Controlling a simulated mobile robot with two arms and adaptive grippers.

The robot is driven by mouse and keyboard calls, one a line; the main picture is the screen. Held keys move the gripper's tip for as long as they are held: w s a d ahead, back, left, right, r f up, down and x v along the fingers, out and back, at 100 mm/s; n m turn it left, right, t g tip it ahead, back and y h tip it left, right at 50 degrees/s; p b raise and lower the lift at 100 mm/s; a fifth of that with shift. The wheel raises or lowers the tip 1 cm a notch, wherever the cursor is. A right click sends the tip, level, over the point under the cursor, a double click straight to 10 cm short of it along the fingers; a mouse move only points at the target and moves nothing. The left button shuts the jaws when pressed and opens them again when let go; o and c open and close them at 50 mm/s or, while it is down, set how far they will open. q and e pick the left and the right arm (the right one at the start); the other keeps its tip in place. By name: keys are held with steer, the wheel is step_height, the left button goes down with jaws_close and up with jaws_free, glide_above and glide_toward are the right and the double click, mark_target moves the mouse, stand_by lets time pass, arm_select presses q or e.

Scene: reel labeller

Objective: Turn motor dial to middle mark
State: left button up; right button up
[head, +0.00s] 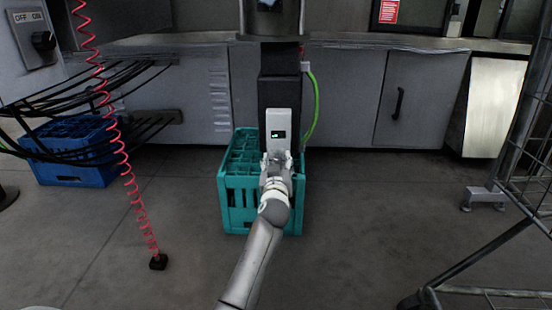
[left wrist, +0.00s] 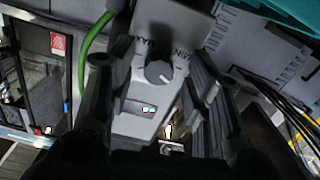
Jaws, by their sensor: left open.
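The motor box (head: 281,124) is a light grey housing with a small lit display, fixed on a dark column. In the left wrist view the box appears upside down, and its round grey motor dial (left wrist: 159,73) lies between two printed end labels that look like MAX and MIN. My left gripper (head: 277,157) is in front of the lower part of the box and hides the dial in the head view. In the left wrist view the fingers of the left gripper (left wrist: 158,62) are apart, one on each side of the dial; I cannot tell whether they touch it.
A teal crate (head: 236,196) stands on the floor around the column's foot. A green cable (head: 313,105) runs down beside the box. A blue crate (head: 68,172), black cables and a red coiled cord (head: 122,155) are left; a wire cart (head: 500,215) is right.

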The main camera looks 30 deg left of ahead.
arm_select(q)
steer(key=shift+w, duration=0.15)
steer(key=shift+r, duration=0.1)
steer(key=shift+c, duration=0.6)
jaws_close()
